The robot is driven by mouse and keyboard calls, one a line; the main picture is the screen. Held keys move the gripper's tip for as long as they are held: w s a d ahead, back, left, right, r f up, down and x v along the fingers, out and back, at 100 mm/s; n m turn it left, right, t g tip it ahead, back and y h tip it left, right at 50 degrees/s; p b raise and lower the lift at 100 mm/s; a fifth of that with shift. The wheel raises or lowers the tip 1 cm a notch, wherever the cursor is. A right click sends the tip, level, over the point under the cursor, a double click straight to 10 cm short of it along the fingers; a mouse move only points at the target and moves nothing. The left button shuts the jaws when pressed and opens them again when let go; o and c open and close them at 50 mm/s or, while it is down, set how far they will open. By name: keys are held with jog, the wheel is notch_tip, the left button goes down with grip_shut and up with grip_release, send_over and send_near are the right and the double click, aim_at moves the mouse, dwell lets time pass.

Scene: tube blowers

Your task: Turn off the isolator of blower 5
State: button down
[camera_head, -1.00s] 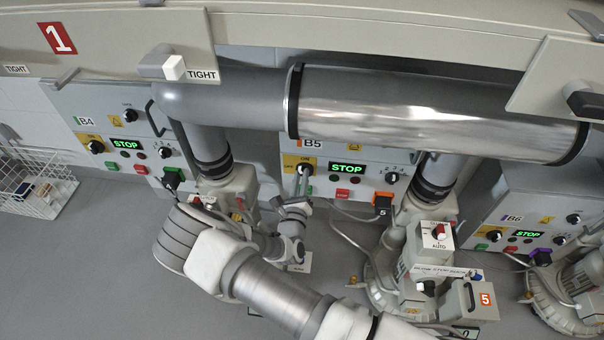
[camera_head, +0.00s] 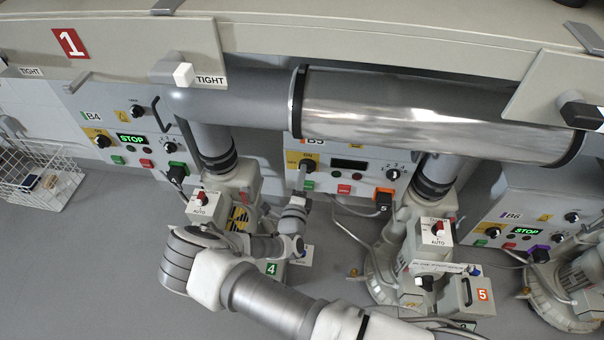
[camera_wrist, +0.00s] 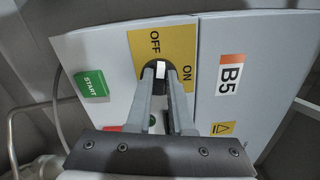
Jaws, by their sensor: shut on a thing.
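The blower 5 isolator is a dark rotary knob (camera_wrist: 159,69) with a white mark, on a yellow plate (camera_wrist: 143,47) lettered OFF and ON. The white mark points towards OFF in the wrist view. My gripper (camera_wrist: 160,80) is shut on the knob, its two fingers on either side. In the head view my gripper (camera_head: 307,179) reaches up to the yellow plate (camera_head: 292,160) on the left of the B5 panel (camera_head: 326,184). The B5 display (camera_head: 349,163) is dark. The fingers hide part of the knob.
The green START button (camera_wrist: 92,84) is left of the plate; a red button is partly hidden by my gripper. A large pipe (camera_head: 430,115) crosses above the panel. The B4 panel (camera_head: 100,120) and B6 panel (camera_head: 545,205) show green STOP. Blower 5 (camera_head: 385,270) stands at right.

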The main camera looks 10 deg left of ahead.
jog(key=shift+f+n, duration=0.15)
jog(key=shift+n, duration=0.95)
jog(key=c, duration=0.8)
grip_release()
jog(key=s+d+p, duration=0.1)
jog(key=s+p, duration=0.1)
jog(key=s, duration=1.5)
jog(key=shift+s, duration=0.25)
